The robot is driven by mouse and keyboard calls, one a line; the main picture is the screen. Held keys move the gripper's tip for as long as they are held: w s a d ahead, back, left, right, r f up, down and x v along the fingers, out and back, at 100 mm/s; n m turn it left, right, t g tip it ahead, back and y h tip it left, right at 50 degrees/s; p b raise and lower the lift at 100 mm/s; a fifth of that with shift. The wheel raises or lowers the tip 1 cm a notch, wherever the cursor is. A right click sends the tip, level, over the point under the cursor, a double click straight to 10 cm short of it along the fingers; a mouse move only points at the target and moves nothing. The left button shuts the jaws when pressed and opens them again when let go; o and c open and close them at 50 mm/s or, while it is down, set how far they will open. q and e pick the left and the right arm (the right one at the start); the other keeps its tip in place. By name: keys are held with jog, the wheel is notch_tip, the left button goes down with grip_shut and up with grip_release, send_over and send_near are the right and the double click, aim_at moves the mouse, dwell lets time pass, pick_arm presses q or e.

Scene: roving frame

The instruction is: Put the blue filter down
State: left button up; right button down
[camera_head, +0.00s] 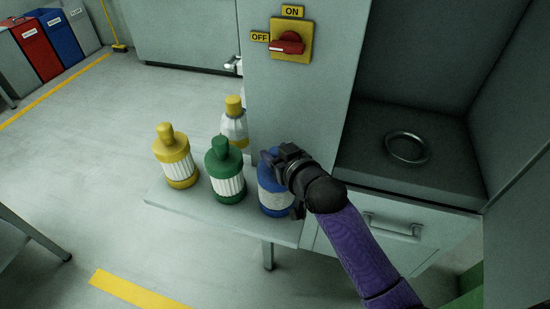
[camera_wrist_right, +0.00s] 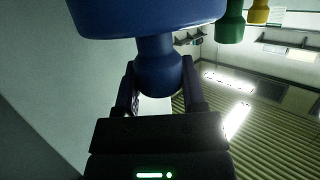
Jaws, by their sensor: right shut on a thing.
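The blue filter (camera_head: 272,195) has a blue body with a white ribbed middle and is upright at the right end of a small grey shelf (camera_head: 165,198). I cannot tell whether its base touches the shelf. My right gripper (camera_head: 273,160) is shut on its top knob, and the hand hides part of the filter. In the right wrist view the blue filter's body (camera_wrist_right: 148,15) fills the top, and its knob sits between the fingers of the right gripper (camera_wrist_right: 158,78). My left gripper is not in view.
A green filter (camera_head: 225,175) and a yellow filter (camera_head: 176,160) stand to the left on the shelf. A yellow-capped white bottle (camera_head: 234,125) is behind. A red switch (camera_head: 287,43) is on the grey panel. A metal ring (camera_head: 407,147) lies in the dark recess at right.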

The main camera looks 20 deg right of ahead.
jog(key=shift+f, duration=0.25)
jog(key=shift+c, duration=0.8)
grip_release()
